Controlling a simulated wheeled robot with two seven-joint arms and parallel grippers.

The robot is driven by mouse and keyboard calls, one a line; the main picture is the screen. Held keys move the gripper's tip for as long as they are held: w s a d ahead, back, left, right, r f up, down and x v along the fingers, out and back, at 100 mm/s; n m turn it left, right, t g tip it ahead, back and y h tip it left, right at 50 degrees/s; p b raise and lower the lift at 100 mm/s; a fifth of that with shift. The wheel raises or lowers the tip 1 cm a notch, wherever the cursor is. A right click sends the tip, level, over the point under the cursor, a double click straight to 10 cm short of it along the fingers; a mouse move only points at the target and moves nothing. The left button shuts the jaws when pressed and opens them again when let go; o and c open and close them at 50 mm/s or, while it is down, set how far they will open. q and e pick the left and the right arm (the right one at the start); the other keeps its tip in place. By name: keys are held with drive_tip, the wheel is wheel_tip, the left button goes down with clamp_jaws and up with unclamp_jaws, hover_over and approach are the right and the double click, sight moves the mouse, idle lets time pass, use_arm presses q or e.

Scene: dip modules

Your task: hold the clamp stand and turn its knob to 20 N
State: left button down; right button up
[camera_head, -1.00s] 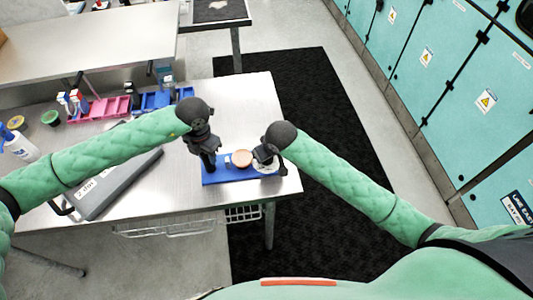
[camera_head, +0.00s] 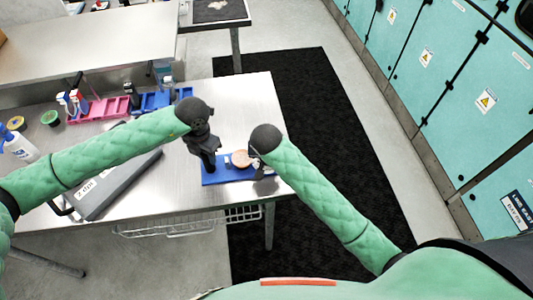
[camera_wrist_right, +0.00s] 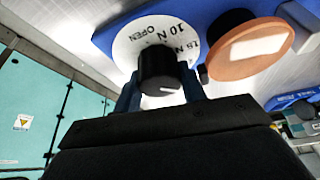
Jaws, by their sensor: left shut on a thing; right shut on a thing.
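The clamp stand is a blue base plate (camera_head: 212,178) lying on the metal table, with a copper-coloured disc (camera_head: 240,158) on it. In the right wrist view the base (camera_wrist_right: 112,38) carries a white dial (camera_wrist_right: 128,48) with readable "OPEN" and "10 N" marks. A black knob (camera_wrist_right: 158,70) with a white line stands at the dial's middle. My right gripper (camera_wrist_right: 160,92) is shut on the knob, one finger on each side. My left gripper (camera_head: 208,164) is shut at the left part of the stand; the part it grips is hidden.
A grey case (camera_head: 125,180) lies left of the stand under my left arm. Pink bins (camera_head: 98,110) and blue bins (camera_head: 152,102) stand behind. A white spray bottle (camera_head: 20,147) is at far left. The table's right edge is close to the stand.

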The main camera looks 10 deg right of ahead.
idle(0.3)
drive_tip(key=o, duration=1)
drive_tip(key=v, duration=1.2)
use_arm(q)
drive_tip(key=c, duration=0.9)
unclamp_jaws()
drive_tip(key=shift+c, duration=0.2)
